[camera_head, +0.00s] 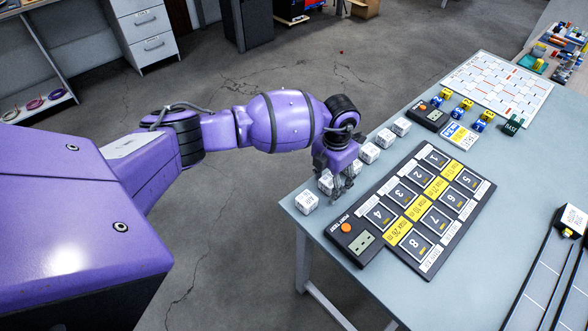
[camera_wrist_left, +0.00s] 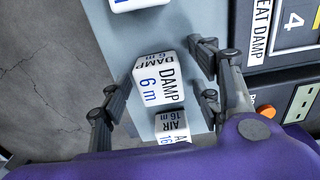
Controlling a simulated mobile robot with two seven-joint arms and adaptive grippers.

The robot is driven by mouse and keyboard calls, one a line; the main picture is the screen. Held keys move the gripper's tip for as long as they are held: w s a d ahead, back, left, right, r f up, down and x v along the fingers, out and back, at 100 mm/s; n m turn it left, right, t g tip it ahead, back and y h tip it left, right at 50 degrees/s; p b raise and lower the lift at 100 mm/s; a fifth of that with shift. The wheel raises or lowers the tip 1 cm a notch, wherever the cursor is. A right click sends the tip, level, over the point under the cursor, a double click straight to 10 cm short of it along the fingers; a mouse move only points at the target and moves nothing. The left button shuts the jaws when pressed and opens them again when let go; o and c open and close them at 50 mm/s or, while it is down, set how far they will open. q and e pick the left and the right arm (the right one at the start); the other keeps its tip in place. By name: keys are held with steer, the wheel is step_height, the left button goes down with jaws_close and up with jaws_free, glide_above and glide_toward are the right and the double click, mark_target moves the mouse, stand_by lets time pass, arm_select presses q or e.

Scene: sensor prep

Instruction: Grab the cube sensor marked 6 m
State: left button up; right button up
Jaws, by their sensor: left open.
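The white cube sensor marked DAMP 6 m (camera_wrist_left: 158,84) stands on the table, seen from above in the left wrist view. In the head view it is the second cube from the near end (camera_head: 325,182), partly hidden by my left gripper. My left gripper (camera_head: 341,188) is open and points down over it. In the left wrist view its fingers (camera_wrist_left: 157,92) stand on either side of the cube, with a gap visible on the left. My right gripper is not in view.
A cube marked AIR 16 m (camera_head: 306,202) sits close by on the near side. More white cubes (camera_head: 368,153) continue the row along the table edge. A black numbered test board (camera_head: 432,258) lies just right of the row. A white grid board (camera_head: 497,88) lies at the back.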

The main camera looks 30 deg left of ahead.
arm_select(q)
steer(key=shift+w+r, duration=0.1)
steer(key=shift+r, duration=0.1)
steer(key=shift+c, duration=0.4)
steer(key=c, duration=1.1)
steer(key=shift+c, duration=0.3)
steer(key=shift+r, duration=0.2)
